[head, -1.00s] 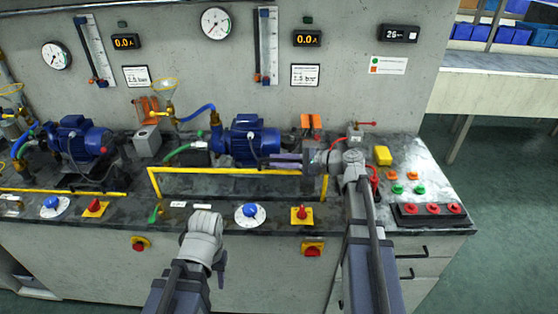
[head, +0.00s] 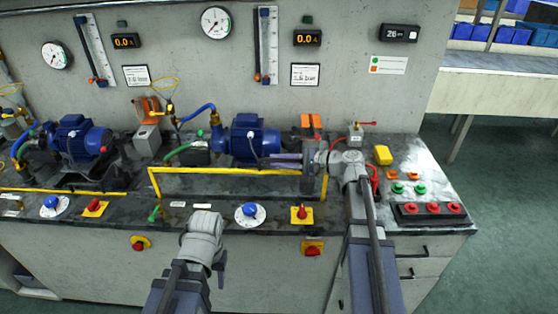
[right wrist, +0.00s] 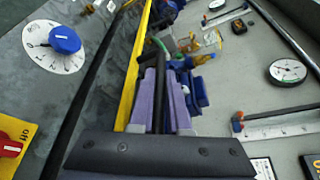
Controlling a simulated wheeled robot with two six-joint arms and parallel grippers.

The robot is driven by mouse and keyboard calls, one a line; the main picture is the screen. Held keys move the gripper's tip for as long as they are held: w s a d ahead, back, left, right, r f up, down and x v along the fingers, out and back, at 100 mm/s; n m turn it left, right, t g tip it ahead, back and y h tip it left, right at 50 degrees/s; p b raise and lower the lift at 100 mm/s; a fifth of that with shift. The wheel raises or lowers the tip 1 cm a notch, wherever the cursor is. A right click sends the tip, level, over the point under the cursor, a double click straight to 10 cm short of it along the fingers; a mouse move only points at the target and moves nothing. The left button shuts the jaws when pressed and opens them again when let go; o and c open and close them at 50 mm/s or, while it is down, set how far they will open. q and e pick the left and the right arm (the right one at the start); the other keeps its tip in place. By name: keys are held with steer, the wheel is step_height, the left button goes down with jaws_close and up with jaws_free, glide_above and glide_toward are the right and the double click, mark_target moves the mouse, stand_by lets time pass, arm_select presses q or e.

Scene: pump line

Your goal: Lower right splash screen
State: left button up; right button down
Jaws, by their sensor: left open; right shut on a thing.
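The right splash screen (head: 240,170) is a yellow-edged frame standing raised in front of the right blue pump (head: 247,138). My right gripper (head: 286,160) is at its top edge, right of the middle. In the right wrist view its two pale purple fingers (right wrist: 163,105) are shut on a dark bar (right wrist: 158,75) close beside the screen's yellow edge (right wrist: 133,75); it looks like the screen's handle. Where the bar joins the frame is hidden. My left gripper (head: 221,268) is open and empty in front of the bench, low in the picture; its fingers are mostly hidden.
The left screen's yellow edge (head: 62,191) lies lower, near the bench top. A blue dial (head: 250,213) and a red switch (head: 302,214) sit in front of the right screen. Several buttons (head: 432,208) and a yellow box (head: 383,155) are at the right.

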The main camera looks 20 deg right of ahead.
mark_target(284, 180)
step_height(284, 180, down, 9)
steer(key=b, duration=0.8)
steer(key=shift+r, duration=0.25)
steer(key=c, duration=0.9)
jaws_free()
steer(key=shift+r, duration=0.15)
step_height(284, 180, up, 10)
steer(key=p, duration=1)
steer(key=shift+d, duration=0.15)
